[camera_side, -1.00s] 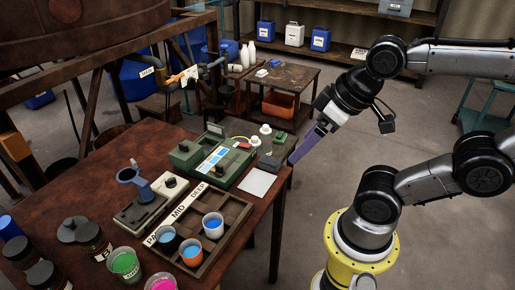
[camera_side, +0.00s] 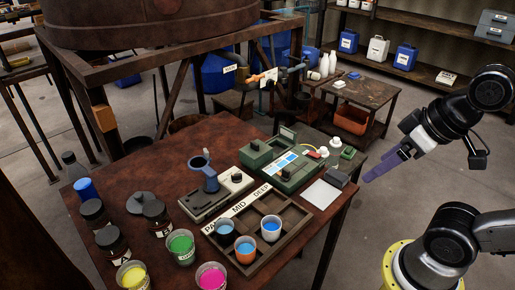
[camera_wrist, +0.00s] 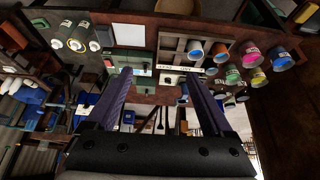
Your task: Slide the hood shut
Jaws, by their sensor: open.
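A green instrument box (camera_side: 286,165) with a pale blue-and-white panel sits at the back right of the rust-brown table. A dark green raised part (camera_side: 288,134) stands at its back, and a dark grey block (camera_side: 337,177) sits by its right end. I cannot tell for sure which part is the hood. My gripper (camera_side: 376,169) is open and empty, its purple fingers in the air right of the box, apart from it. In the wrist view, the box (camera_wrist: 128,57) shows beyond the spread fingers, partly hidden by the left one.
A white sheet (camera_side: 321,194) lies in front of the box. A compartment tray (camera_side: 283,211) holds paint cups, with a grey device (camera_side: 216,196) behind it. Several dark jars and open paint cups stand at the front left. The floor right of the table is open.

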